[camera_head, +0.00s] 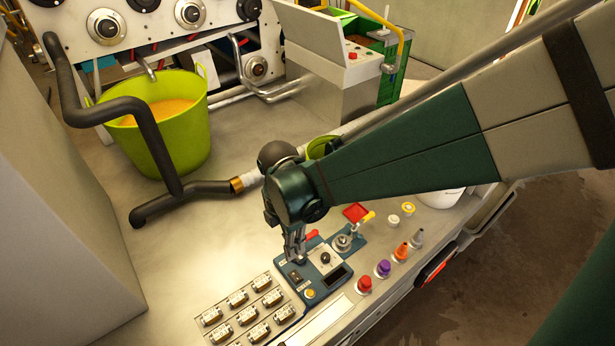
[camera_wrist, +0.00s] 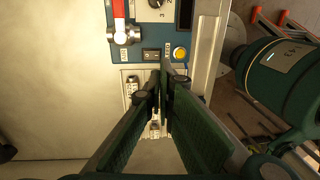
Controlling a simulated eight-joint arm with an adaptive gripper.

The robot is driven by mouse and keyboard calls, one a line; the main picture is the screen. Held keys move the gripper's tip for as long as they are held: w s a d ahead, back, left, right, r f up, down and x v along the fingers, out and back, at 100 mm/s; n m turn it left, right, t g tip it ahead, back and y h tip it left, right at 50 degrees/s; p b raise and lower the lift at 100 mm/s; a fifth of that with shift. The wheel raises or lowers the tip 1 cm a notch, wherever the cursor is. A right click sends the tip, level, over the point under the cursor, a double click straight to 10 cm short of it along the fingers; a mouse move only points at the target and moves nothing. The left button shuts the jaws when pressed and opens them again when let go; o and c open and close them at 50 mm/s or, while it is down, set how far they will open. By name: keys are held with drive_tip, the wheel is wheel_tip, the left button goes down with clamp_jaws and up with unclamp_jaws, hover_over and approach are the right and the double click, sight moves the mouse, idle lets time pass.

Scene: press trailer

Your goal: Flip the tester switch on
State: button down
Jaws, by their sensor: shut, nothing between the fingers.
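The blue tester box (camera_head: 328,262) sits on the bench in the head view. In the wrist view its blue panel (camera_wrist: 138,70) carries a small black switch (camera_wrist: 151,55), which also shows in the head view (camera_head: 295,275). A yellow button (camera_wrist: 180,53) lies just right of the switch and a black knob (camera_wrist: 156,3) above it. My gripper (camera_head: 299,258) points down over the box, close to the switch. In the wrist view its fingers (camera_wrist: 165,68) are shut and empty, just below and right of the switch. I cannot tell whether they touch the panel or which way the switch is set.
A red-handled valve (camera_wrist: 123,34) stands left of the switch. Several small labelled units (camera_head: 240,298) lie beside the box. Coloured caps (camera_head: 383,268) line the bench's right edge. A green bucket (camera_head: 180,135) and a black bent pipe (camera_head: 150,130) stand behind left.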

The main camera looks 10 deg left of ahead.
sight(298, 279)
drive_tip(key=f+b, duration=0.1)
drive_tip(key=f, duration=0.3)
drive_tip(key=f+b, duration=0.1)
drive_tip(key=f, duration=0.3)
drive_tip(key=s+d+f+b, duration=0.1)
drive_tip(key=f, duration=0.4)
drive_tip(key=shift+s+f+b, duration=0.1)
drive_tip(key=shift+b, duration=0.25)
drive_tip(key=shift+d+f, duration=0.1)
drive_tip(key=shift+s+d+f+t+y+b, duration=0.1)
drive_tip(key=shift+f+t+y+b, duration=0.2)
drive_tip(key=shift+f+b, duration=0.05)
drive_tip(key=shift+w+a+r, duration=0.15)
drive_tip(key=shift+w+a, duration=0.05)
drive_tip(key=shift+w+a+r, duration=0.2)
drive_tip(key=shift+w+a, duration=0.1)
idle(0.6)
wheel_tip(298, 279, up, 14)
drive_tip(key=s+d+p, duration=0.1)
drive_tip(key=p, duration=0.4)
idle(0.5)
